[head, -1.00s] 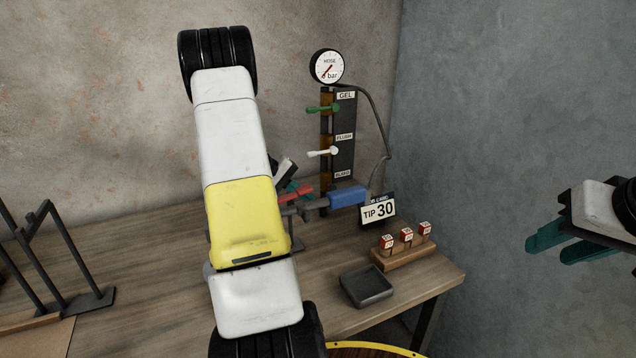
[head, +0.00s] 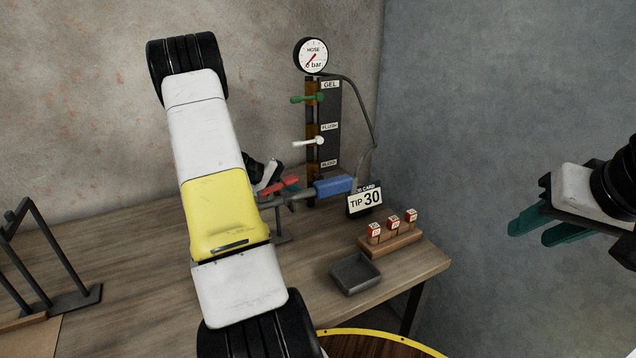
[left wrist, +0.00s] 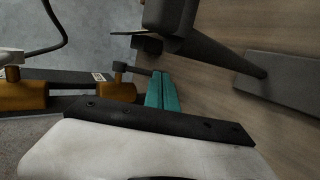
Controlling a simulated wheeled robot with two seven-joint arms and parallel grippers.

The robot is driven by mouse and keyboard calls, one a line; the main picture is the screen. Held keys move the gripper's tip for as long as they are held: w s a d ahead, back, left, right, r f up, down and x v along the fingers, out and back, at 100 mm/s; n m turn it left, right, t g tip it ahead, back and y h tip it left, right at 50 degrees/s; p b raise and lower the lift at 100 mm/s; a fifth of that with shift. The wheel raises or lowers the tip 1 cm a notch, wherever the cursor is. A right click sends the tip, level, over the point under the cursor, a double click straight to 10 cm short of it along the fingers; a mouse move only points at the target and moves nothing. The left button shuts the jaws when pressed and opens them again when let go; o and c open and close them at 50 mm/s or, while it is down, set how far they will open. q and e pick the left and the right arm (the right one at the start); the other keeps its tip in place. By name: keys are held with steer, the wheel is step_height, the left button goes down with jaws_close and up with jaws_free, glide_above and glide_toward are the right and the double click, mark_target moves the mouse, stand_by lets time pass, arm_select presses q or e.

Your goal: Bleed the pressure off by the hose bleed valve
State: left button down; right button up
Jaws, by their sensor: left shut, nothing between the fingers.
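The valve panel (head: 333,112) on the back wall carries a green GEL lever (head: 305,99), a white FLUSH lever (head: 308,142) and a BLEED label (head: 329,163) lowest. The bleed valve itself is hidden in the head view. In the left wrist view a dark lever (left wrist: 122,70) sits at the labelled brown valve body (left wrist: 116,92). My left gripper (left wrist: 160,76) is shut and empty, its teal tips at that lever's end; contact is unclear. My right gripper (head: 529,234) is open and empty at far right. The hose gauge (head: 311,55) needle points low left, near 0 bar.
A blue-handled tool (head: 333,187) with a red part (head: 278,186) stands before the panel. A TIP 30 card (head: 365,201), a wooden block (head: 392,244) with red-white tips and a grey tray (head: 355,274) are on the bench's right. A black frame (head: 62,260) stands left.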

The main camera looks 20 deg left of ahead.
arm_select(q)
steer(key=shift+w+d+f+t+h, duration=0.15)
steer(key=shift+f+t+h, duration=0.3)
steer(key=shift+w+d+f+t+h, duration=0.1)
steer(key=shift+w+f+t+h, duration=0.05)
steer(key=shift+f+t+h, duration=0.3)
steer(key=shift+w+d+f+m+t+h, duration=0.45)
steer(key=shift+w+f+t+h, duration=0.15)
steer(key=shift+t+h, duration=0.4)
steer(key=shift+w+d+h, duration=0.1)
steer(key=shift+h, duration=0.2)
steer(key=shift+w+d+f, duration=0.2)
steer(key=shift+d, duration=0.1)
